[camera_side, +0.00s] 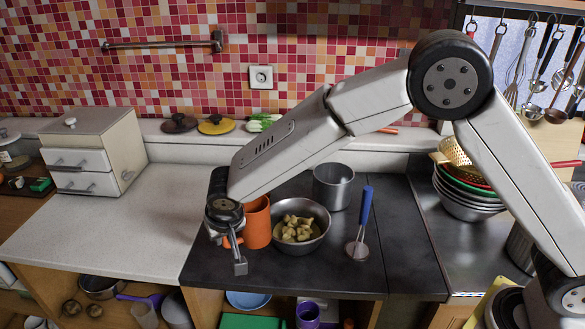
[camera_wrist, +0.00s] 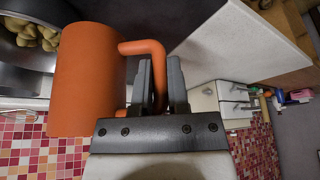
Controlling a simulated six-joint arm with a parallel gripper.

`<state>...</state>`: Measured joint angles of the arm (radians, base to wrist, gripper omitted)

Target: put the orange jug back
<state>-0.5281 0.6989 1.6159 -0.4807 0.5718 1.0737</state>
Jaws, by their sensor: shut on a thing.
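The orange jug (camera_side: 259,222) is upright on or just above the dark counter in the side view, left of a metal bowl. My gripper (camera_side: 236,251) is at the jug's left side, where the handle is. In the wrist view the jug (camera_wrist: 88,75) fills the left, with its handle reaching between the two fingers of my gripper (camera_wrist: 159,85). The fingers are shut on the handle. Whether the jug's base touches the counter is not clear.
The metal bowl (camera_side: 304,237) with yellowish pieces stands close to the jug's right. A metal pot (camera_side: 333,186) and a blue-handled utensil (camera_side: 364,222) are farther right. A rail (camera_side: 163,44) hangs empty on the tiled wall. The pale counter (camera_side: 130,225) at left is mostly clear.

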